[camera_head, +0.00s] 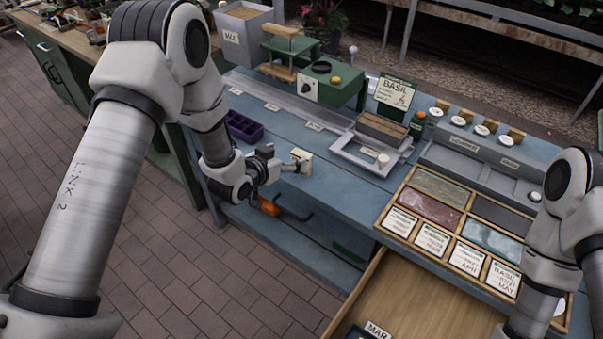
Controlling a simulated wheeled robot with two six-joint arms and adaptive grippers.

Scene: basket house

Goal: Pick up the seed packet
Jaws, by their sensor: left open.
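My left gripper (283,166) is open over the blue bench, with its fingers pointing right. A small pale packet-like item (301,157) is at its fingertips, standing on the bench. I cannot tell whether the fingers touch it. Several labelled seed packets (466,257) lie in the front row of a wooden compartment tray (450,213) on the right side of the bench. One packet on the right reads BASIL MAY (503,279). My right arm comes in at the right edge, and its gripper is not visible.
A purple cell tray (243,126) is left of my left gripper. A grey tray with a brown block (381,129) and a green BASIL card (396,93) stand farther back. A wooden drawer (410,305) is open in front.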

